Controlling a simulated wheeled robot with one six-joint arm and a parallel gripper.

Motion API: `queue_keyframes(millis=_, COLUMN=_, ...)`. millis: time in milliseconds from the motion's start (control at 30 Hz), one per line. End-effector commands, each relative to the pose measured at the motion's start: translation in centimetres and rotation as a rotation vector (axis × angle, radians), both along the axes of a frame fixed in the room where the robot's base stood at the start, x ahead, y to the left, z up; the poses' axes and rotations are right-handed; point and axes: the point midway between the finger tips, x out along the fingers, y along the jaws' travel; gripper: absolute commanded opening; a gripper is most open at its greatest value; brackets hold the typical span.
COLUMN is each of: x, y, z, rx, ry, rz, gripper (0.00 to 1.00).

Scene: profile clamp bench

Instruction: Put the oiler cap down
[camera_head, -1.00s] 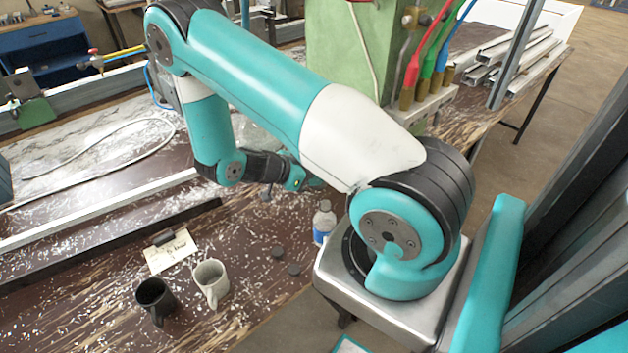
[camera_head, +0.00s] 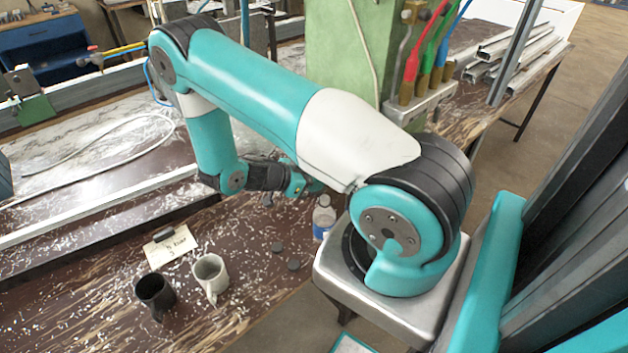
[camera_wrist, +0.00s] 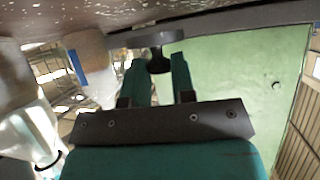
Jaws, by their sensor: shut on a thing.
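In the wrist view my gripper (camera_wrist: 159,66) has its two teal fingers closed on the narrow dark stem of a part with a broad grey disc, which I take to be the oiler cap (camera_wrist: 146,39). The disc lies beyond the fingertips, close to a dark surface along the top of the picture. I cannot tell whether they touch. In the head view my gripper (camera_head: 309,186) is low over the bench, just behind a clear bottle with a blue label (camera_head: 322,217). The cap cannot be made out there.
A black mug (camera_head: 154,292), a pale mug (camera_head: 210,276) and a paper card (camera_head: 170,247) stand or lie to the left. A green machine column (camera_head: 345,60) rises behind. Metal shavings cover the bench.

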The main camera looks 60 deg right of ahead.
Motion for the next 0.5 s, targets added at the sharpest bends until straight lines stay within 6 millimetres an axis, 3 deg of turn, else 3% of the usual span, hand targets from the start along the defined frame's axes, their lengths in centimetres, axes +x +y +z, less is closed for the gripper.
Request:
queue_keyframes(millis=33, x=-0.32, y=0.13, z=-1.04, rx=0.013, ry=0.008, rz=-0.003, gripper=0.26)
queue_keyframes(millis=133, x=-0.31, y=0.12, z=-1.13, rx=0.014, ry=0.007, rz=-0.003, gripper=0.49)
queue_keyframes(millis=500, x=-0.25, y=0.1, z=-0.73, rx=0.014, ry=0.004, rz=-0.003, gripper=0.49)
